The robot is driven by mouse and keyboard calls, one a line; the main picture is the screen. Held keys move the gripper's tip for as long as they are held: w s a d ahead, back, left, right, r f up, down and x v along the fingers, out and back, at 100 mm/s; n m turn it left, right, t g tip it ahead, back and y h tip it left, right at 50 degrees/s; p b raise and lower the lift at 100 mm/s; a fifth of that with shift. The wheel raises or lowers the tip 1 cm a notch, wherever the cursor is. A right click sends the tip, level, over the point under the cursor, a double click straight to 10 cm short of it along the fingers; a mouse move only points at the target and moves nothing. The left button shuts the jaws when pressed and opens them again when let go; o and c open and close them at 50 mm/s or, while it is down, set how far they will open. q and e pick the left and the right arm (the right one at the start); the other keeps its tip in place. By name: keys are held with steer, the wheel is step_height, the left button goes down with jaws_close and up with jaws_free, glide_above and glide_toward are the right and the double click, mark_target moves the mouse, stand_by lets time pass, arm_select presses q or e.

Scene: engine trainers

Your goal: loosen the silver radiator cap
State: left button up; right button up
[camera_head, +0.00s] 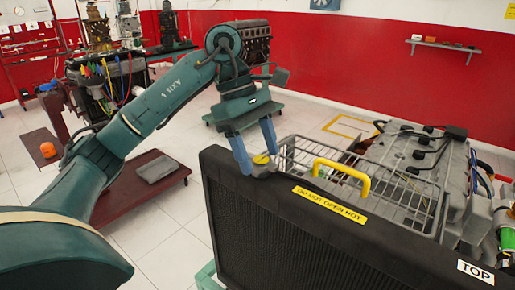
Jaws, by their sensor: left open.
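The radiator (285,225) stands in the foreground, a large black block with a yellow "DO NOT OPEN HOT" label on its top edge. The radiator cap (262,159) sits at its top left corner, small, with a yellowish top and a greyish base. My left gripper (260,162) points down over this corner, with its two blue fingers apart on either side of the cap. The fingers partly hide the cap, and I cannot tell whether they touch it. My right gripper is not in view.
A grey engine (415,150) stands beyond. A dark red cart (140,192) is at the left. White tiled floor lies between.

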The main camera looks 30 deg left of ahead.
arm_select(q)
steer(key=c, duration=0.7)
steer(key=shift+c, duration=1.2)
